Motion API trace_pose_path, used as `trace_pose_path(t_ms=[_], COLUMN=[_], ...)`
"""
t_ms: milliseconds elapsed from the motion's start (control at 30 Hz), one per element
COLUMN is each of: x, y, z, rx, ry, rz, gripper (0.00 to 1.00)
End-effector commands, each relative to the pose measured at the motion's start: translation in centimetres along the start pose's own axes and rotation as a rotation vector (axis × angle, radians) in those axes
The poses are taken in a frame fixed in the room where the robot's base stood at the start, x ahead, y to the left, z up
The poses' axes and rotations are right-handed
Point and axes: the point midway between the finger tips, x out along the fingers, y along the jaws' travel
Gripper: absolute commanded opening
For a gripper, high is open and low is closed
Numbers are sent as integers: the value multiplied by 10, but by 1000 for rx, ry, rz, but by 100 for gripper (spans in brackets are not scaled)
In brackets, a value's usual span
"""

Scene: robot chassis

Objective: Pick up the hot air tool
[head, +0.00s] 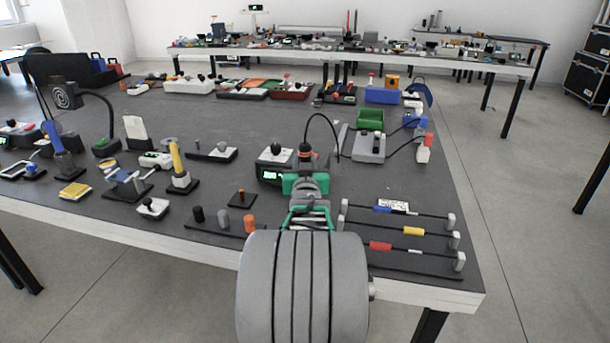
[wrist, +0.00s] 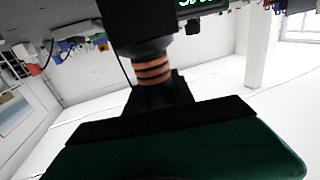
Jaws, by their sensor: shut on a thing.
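The hot air tool (head: 306,157) is black with orange rings. It stands at the front middle of the table, beside a station (head: 272,165) with a green lit display, and a black cable arcs up near it. My gripper (head: 306,182), with green and dark parts, is shut on the hot air tool from the near side. In the wrist view the tool's ringed neck (wrist: 153,70) rises right beyond my dark green gripper (wrist: 175,135). The grip contact itself is largely hidden. I cannot tell whether the tool is lifted from its holder.
A grey box with a green bin (head: 370,119) stands close on the right. A rack of rods with coloured sliders (head: 413,231) lies front right. Small pegs (head: 223,216) and a yellow-handled tool (head: 178,160) stand left. The tabletop (head: 85,215) is crowded.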

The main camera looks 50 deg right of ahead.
Motion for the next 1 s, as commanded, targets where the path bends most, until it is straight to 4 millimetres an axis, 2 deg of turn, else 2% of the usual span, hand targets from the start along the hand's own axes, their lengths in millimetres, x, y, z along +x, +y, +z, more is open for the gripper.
trace_pose_path(t_ms=[367, 467, 733, 833, 1000], x=[0, 0, 0, 0, 0], y=[0, 0, 0, 0, 0], z=[-5, -21, -84, -97, -101], rx=[0, -1, 0, 0, 0], ry=[3, 6, 6, 4, 0], rz=[0, 0, 0, 0, 0], gripper=[0, 0, 0, 0, 0])
